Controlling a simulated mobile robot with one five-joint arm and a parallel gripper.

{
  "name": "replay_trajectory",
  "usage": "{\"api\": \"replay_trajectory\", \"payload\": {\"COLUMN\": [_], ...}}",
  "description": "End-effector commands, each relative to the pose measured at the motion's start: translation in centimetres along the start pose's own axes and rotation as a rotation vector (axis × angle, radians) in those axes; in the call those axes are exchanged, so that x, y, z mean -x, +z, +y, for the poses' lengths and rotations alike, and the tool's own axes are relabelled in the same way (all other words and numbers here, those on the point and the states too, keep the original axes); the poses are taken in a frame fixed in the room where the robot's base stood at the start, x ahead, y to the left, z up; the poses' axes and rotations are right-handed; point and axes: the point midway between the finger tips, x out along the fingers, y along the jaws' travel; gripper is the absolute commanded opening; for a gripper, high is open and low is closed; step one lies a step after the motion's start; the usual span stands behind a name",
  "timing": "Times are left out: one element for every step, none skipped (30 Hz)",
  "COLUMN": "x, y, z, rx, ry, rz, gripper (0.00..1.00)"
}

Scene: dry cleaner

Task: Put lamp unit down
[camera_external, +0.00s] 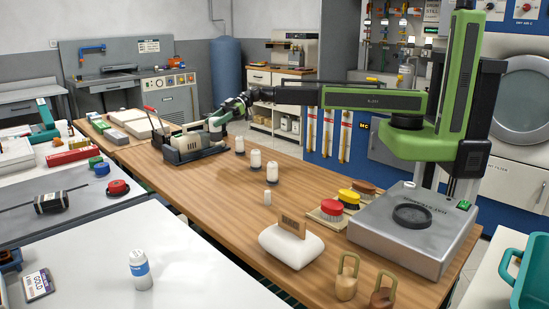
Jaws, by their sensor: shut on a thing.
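My gripper (212,128) reaches from the right to the far left part of the wooden table (225,192), pointing down. It is shut on what looks like the lamp unit (186,143), a cream body with dark slots. The unit is in or just above a low black tray-like holder (197,156). The fingertips are small and partly hidden, and I cannot tell whether the unit touches the holder's floor.
White bottles (255,158) stand right of the holder. Brushes (331,208), a white cushion-like block (291,246) and wooden weights (347,277) stand nearer. Flat boxes (132,122) lie behind the holder.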

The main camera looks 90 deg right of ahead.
Motion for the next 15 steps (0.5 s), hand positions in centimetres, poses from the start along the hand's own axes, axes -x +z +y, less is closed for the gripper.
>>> {"api": "replay_trajectory", "payload": {"x": [-1.9, -2.9, -4.0, -4.9, -5.8, -6.8, -7.6, -8.2, -9.0, -9.5, -9.9, -10.2, -10.4, -10.5, -10.6], "y": [1.2, 1.4, 1.8, 1.9, 2.1, 2.4, 2.5, 2.6, 2.7, 2.7, 2.8, 2.8, 2.7, 2.7, 2.6], "z": [-0.6, -0.9, -1.3, -1.6, -1.9, -2.3, -2.6, -2.8, -3.1, -3.3, -3.4, -3.6, -3.6, -3.7, -3.7], "rx": [0.001, 0.001, 0.001, 0.002, 0.002, 0.002, 0.001, 0.001, 0.001, 0.001, 0.001, 0.001, 0.000, 0.000, 0.000], "ry": [-0.005, -0.005, -0.004, -0.005, -0.004, -0.004, -0.005, -0.004, -0.003, -0.004, -0.003, -0.002, -0.002, -0.001, -0.001], "rz": [0.000, 0.000, 0.000, -0.001, -0.001, -0.001, 0.000, 0.000, 0.000, 0.000, 0.000, 0.000, 0.000, 0.000, 0.000], "gripper": [0.00, 0.00, 0.00, 0.00, 0.00, 0.00, 0.00, 0.00, 0.00, 0.00, 0.00, 0.00, 0.00, 0.00, 0.00]}}
